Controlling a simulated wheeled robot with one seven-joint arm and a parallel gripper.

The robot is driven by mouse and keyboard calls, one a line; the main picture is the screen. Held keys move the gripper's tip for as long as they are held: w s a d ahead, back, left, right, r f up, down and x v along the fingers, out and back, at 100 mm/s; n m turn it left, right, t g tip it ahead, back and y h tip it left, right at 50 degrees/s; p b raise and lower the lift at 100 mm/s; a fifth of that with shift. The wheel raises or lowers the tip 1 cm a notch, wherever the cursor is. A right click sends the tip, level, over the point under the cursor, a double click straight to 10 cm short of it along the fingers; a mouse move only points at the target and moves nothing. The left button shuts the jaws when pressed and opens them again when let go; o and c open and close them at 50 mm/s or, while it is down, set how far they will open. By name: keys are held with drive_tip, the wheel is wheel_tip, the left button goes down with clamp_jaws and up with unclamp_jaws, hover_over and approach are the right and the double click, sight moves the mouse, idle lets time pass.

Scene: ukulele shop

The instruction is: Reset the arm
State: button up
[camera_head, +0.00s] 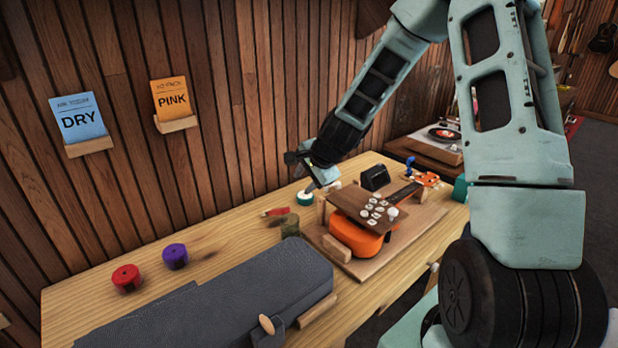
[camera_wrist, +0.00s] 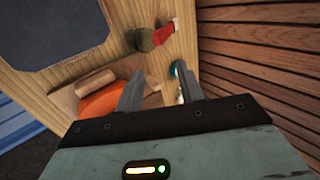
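My arm reaches from the upper right over the wooden bench (camera_head: 215,232). My gripper (camera_head: 310,184) points down near the back of the bench, just above a round teal item with a pale top (camera_head: 305,198). In the wrist view the two fingers of my gripper (camera_wrist: 158,78) are apart, with bare bench showing between them. The teal item (camera_wrist: 177,69) shows in part beside the right finger, which hides the rest. I cannot tell whether the gripper touches it. My gripper holds nothing that I can see.
An orange ukulele (camera_head: 355,236) lies on a wooden board, with a brown panel bearing white round pieces (camera_head: 376,212) over it. An olive jar (camera_head: 290,225), red roll (camera_head: 126,278), purple roll (camera_head: 175,256) and dark grey case (camera_head: 225,300) stand nearby. The plank wall (camera_head: 225,110) is close behind.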

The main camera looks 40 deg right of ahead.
drive_tip(key=shift+v, duration=1.35)
drive_tip(key=s+a+r+n+g+y, duration=0.15)
drive_tip(key=s+a+n, duration=0.4)
drive_tip(key=a, duration=0.55)
drive_tip(key=s+a+r+n+g+y, duration=0.15)
drive_tip(key=s+a+n, duration=0.35)
drive_tip(key=a, duration=0.5)
drive_tip(key=s+a+r+n+g+h, duration=0.1)
drive_tip(key=s+a+n+g, duration=0.1)
drive_tip(key=s+a+n, duration=0.2)
drive_tip(key=s+a+n+g+h, duration=0.1)
drive_tip(key=s+a+n, duration=0.3)
drive_tip(key=s+n, duration=0.6)
drive_tip(key=s, duration=0.5)
drive_tip(key=shift+s+a+r+g, duration=0.15)
drive_tip(key=shift+s+r+g, duration=0.2)
drive_tip(key=shift+r+g, duration=0.05)
drive_tip(key=o, duration=0.4)
drive_tip(key=shift+s+n+h, duration=0.3)
drive_tip(key=shift+s+n, duration=0.1)
drive_tip(key=shift+n, duration=0.05)
